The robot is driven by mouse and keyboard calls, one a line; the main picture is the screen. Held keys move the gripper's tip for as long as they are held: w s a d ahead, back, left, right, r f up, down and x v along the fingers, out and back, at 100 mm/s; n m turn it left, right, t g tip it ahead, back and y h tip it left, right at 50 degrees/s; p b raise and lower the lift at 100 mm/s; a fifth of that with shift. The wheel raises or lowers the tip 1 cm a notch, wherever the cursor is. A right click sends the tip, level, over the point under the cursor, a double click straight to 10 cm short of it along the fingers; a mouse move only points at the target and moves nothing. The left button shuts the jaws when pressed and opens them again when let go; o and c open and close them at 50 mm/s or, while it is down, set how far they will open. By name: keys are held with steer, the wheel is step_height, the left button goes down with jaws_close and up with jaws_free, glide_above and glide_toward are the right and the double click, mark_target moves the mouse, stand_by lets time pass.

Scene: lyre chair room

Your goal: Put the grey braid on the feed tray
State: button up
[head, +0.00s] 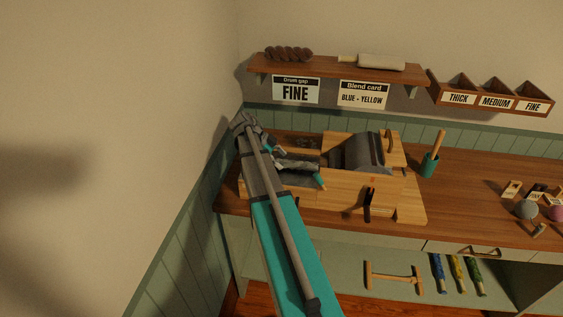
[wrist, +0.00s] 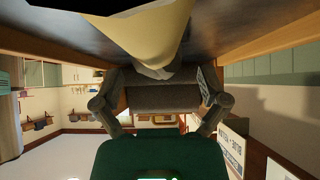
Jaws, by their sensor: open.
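A plaited braid (head: 289,54) lies on the wall shelf in the head view; it looks dark brownish in this light, and I cannot tell if it is the grey one. The feed tray (wrist: 235,22) is the dark metal surface between wooden sides at the top of the wrist view. My gripper (wrist: 160,102) is open, its two fingers spread in front of a grey roller-like shape. A pale cream cone-like piece (wrist: 150,35) shows against the tray; I cannot tell what it is. In the head view my arm hides much of the tray end.
The carder's grey drum (head: 364,152) stands right of the tray in a wooden frame. A wall shelf (head: 335,66) overhangs the bench (head: 470,200), with signs below it. A teal pot (head: 430,164) and small items stand to the right. The left wall is close to my arm.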

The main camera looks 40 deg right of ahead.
mark_target(280, 159)
steer(key=shift+p+v, duration=1.9)
steer(key=shift+v, duration=1.15)
